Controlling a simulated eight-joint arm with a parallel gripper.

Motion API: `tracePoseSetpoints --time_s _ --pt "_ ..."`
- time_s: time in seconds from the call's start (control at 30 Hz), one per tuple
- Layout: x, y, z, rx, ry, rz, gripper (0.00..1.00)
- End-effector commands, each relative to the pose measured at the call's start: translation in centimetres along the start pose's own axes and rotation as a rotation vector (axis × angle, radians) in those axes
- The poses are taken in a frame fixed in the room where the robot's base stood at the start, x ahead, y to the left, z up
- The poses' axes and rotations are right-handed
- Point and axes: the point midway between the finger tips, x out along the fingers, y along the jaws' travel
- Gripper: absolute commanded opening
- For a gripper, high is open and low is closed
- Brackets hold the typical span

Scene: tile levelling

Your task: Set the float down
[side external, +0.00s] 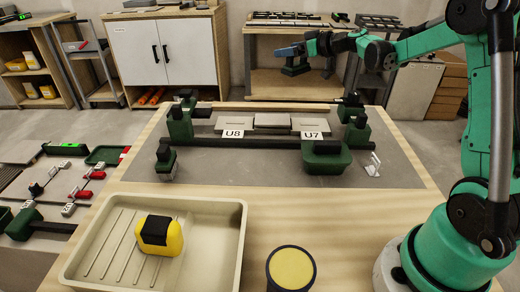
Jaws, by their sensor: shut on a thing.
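My gripper (306,52) is at the top centre, raised beyond the far edge of the wooden table. It is shut on a small blue-grey thing (294,63), which seems to be the float. The thing is held in the air, apart from the table. Its underside and the fingertips are too small to make out clearly.
A grey board (225,176) on the wooden table (412,160) carries pale tiles (272,120), labels U8 and U7, and several green-and-black blocks. A cream tray (237,228) holds a yellow-and-black object (173,238). A round yellow-topped item (291,267) stands at the front. Bare wood shows between tray and board.

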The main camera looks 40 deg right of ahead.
Motion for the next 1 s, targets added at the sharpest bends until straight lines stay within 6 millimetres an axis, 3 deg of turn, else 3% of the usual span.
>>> tracePoseSetpoints --time_s 0.03,0.2,0.3,0.43,0.57,0.7,0.77,1.0 --pt "1.0 -3.1 -0.4 -0.033 0.001 -0.114 0.29" --pt "2.1 -13.1 -1.6 -0.157 0.001 -0.511 0.29" --pt "1.6 -18.4 -2.2 -0.225 0.000 -0.729 0.29" --pt "0.2 -23.5 -2.9 -0.294 0.000 -0.957 0.29" --pt "-1.0 -26.4 -3.3 -0.337 -0.001 -1.098 0.29" --pt "-1.3 -27.5 -2.6 -0.356 -0.002 -1.158 0.29" --pt "-1.0 -27.6 -1.6 -0.358 -0.002 -1.163 0.29" --pt "1.0 -27.5 5.0 -0.356 -0.003 -1.159 0.29"
